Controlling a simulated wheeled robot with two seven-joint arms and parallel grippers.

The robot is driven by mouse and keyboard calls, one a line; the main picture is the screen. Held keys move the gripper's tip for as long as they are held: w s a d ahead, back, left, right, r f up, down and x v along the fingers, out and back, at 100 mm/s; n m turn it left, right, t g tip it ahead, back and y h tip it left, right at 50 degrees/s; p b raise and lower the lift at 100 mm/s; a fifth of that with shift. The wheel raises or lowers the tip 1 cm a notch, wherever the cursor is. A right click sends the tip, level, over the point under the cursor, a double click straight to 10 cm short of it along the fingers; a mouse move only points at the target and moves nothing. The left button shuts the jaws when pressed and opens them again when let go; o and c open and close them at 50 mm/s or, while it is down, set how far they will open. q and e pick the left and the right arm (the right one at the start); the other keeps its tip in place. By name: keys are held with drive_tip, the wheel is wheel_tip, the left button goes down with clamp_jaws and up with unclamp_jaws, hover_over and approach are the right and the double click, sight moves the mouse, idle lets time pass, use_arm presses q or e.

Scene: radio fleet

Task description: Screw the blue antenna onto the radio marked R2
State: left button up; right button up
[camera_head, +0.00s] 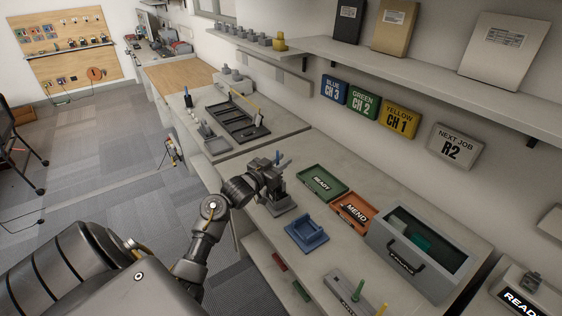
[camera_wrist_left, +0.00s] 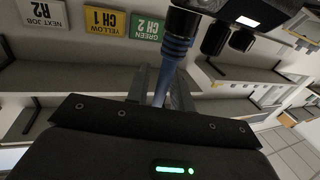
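The blue antenna (camera_wrist_left: 178,38) is between the fingers of my left gripper (camera_wrist_left: 164,88) in the left wrist view, and the fingers look closed on it. Its ribbed thick end is beside a dark radio (camera_wrist_left: 212,8) with two knobs and a pale lit label too small to read. I cannot tell whether antenna and radio touch. My right gripper is not in view.
A blue cradle (camera_head: 301,237), green READY tray (camera_head: 311,192), orange MEND tray (camera_head: 338,211) and grey bin (camera_head: 385,243) are on the bench. The wall sign (camera_head: 455,147) reads NEXT JOB R2.

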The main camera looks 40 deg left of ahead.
use_arm(q)
drive_tip(key=shift+o, duration=0.8)
drive_tip(key=s+b, duration=0.2)
drive_tip(key=s, duration=0.8)
drive_tip(key=shift+s+a, duration=0.15)
drive_tip(key=shift+s, duration=0.25)
